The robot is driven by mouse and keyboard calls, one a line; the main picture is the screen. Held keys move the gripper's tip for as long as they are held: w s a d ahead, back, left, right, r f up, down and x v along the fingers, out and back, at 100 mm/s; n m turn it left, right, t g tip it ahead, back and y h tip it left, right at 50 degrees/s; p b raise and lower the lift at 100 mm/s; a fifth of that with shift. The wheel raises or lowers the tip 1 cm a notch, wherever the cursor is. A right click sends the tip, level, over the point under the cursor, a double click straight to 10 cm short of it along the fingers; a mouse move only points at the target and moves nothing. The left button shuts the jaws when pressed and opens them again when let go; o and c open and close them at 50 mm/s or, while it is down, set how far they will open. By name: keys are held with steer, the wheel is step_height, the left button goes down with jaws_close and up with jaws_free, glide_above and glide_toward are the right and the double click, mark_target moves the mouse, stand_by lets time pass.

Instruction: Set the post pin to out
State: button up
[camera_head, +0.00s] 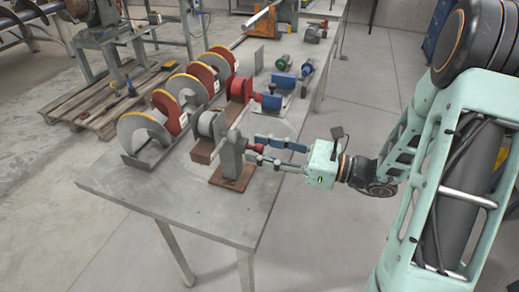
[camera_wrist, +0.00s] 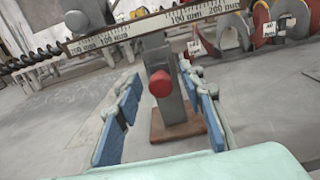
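The post pin has a red knob (camera_wrist: 160,83) that sticks out of the front of a grey post (camera_wrist: 171,100). The post stands upright on a brown base plate (camera_wrist: 192,130). In the head view the red knob (camera_head: 257,148) shows on the right side of the grey post (camera_head: 230,157), at the near end of the table. My gripper (camera_head: 254,147) is open, with its blue-padded fingers pointing at the post. In the wrist view the knob lies between the two fingertips (camera_wrist: 160,76), with visible gaps on both sides. The pin's shaft is hidden behind the knob.
A ruled bar (camera_wrist: 160,22) crosses the top of the post. Auger flights (camera_head: 142,135) stand along the left of the grey table (camera_head: 160,195). A red clamp block (camera_head: 239,88) and a blue one (camera_head: 271,102) stand behind the post. The table's near corner is clear.

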steer(key=shift+w+a, duration=0.15)
steer(key=shift+a, duration=0.15)
jaws_close()
